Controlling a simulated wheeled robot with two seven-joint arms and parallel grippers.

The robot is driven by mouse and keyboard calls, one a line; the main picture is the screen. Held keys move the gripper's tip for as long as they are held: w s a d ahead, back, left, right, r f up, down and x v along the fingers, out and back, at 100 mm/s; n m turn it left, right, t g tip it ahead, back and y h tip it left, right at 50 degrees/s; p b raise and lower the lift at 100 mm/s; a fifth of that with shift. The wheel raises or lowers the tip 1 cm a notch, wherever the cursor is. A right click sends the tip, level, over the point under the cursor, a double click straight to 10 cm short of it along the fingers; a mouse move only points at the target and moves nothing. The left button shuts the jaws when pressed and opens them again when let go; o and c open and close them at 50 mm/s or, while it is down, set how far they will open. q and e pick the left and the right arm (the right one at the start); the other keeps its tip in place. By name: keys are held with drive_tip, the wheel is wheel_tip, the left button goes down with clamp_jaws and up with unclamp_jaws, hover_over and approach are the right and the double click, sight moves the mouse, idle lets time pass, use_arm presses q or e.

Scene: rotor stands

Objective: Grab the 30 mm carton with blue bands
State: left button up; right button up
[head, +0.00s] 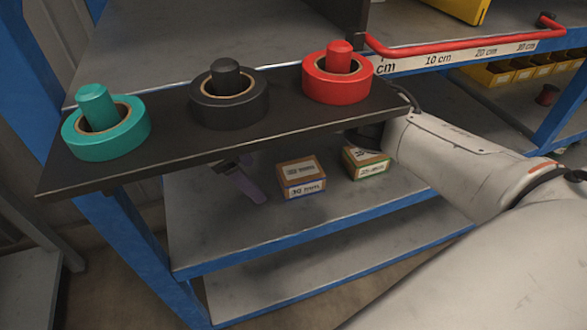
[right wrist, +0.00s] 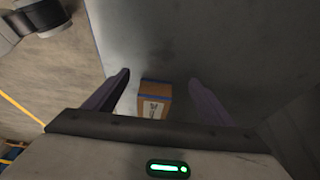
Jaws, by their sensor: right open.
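The 30 mm carton with blue bands (head: 302,178) is a small brown box with a white label. It stands on the grey shelf below the black board, and it also shows in the right wrist view (right wrist: 155,98). My right gripper (head: 245,183) shows partly under the board, left of this carton; the board hides the rest of it. In the right wrist view its two fingers (right wrist: 160,86) are spread wide, with the carton between them in the picture and no contact visible. My left gripper is not in view.
A carton with green bands (head: 366,162) stands to the right on the same shelf (head: 220,235). The black board (head: 180,135) with teal, black and red rings on pegs overhangs the shelf. The shelf's front is clear.

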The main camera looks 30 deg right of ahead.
sight(300, 170)
drive_tip(key=d, duration=0.1)
drive_tip(key=s+d, duration=0.1)
drive_tip(key=d, duration=0.2)
drive_tip(key=shift+s+d+p, duration=0.35)
drive_tip(key=shift+d, duration=0.05)
drive_tip(key=shift+s+d, duration=0.2)
drive_tip(key=shift+d, duration=0.7)
drive_tip(key=d, duration=0.2)
drive_tip(key=shift+s+d, duration=0.3)
drive_tip(key=shift+s, duration=0.05)
drive_tip(key=b+x, duration=0.2)
drive_tip(key=shift+s+d+f, duration=0.15)
drive_tip(key=shift+d+f, duration=0.05)
drive_tip(key=shift+d, duration=0.1)
drive_tip(key=shift+d+f, duration=0.1)
drive_tip(key=shift+f, duration=0.2)
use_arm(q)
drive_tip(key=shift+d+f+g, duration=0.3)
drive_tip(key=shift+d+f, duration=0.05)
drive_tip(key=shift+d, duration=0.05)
use_arm(e)
drive_tip(key=shift+d, duration=0.1)
drive_tip(key=shift+f, duration=0.2)
drive_tip(key=c, duration=1.3)
